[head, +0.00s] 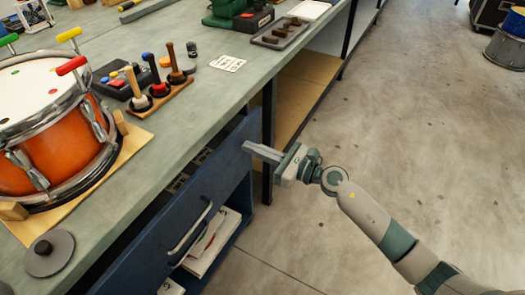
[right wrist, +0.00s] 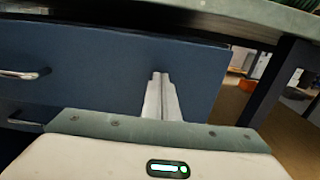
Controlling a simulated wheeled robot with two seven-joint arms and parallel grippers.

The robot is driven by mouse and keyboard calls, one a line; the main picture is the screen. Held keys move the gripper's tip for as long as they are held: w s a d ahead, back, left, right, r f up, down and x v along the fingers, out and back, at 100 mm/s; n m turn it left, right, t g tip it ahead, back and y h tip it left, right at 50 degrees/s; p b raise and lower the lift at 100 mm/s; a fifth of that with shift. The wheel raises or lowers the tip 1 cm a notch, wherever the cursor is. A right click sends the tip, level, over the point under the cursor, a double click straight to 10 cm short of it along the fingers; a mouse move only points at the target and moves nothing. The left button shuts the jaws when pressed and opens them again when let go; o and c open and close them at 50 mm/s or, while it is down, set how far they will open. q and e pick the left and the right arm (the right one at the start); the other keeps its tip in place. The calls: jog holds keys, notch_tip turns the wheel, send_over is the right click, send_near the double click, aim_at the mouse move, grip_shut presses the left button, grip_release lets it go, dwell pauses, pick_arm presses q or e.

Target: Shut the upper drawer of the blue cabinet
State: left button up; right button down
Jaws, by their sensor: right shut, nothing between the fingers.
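The upper drawer (head: 222,172) of the blue cabinet stands partly pulled out from under the bench top; a gap with some contents shows behind its front. Its metal handle (head: 190,228) is left of my gripper. My right gripper (head: 247,147) is shut and empty, its fingertips at the right end of the drawer front, near the top edge. In the right wrist view the shut fingers (right wrist: 160,77) point at the drawer front (right wrist: 100,62), right of the handle (right wrist: 22,74). I cannot tell whether they touch it. My left gripper is not in view.
The bench top (head: 195,115) overhangs the drawer. A dark bench leg (head: 268,140) stands just beyond the drawer.

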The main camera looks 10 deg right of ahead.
aim_at(240, 142)
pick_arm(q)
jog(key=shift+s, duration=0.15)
pick_arm(e)
jog(key=shift+a, duration=0.1)
jog(key=x, duration=0.4)
jog(key=shift+w+a, duration=0.2)
jog(key=shift+a, duration=0.05)
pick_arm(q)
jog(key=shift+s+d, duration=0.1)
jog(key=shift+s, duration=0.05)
pick_arm(e)
jog(key=shift+r, duration=0.15)
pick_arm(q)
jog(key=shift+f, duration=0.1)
pick_arm(e)
jog(key=shift+d, duration=0.15)
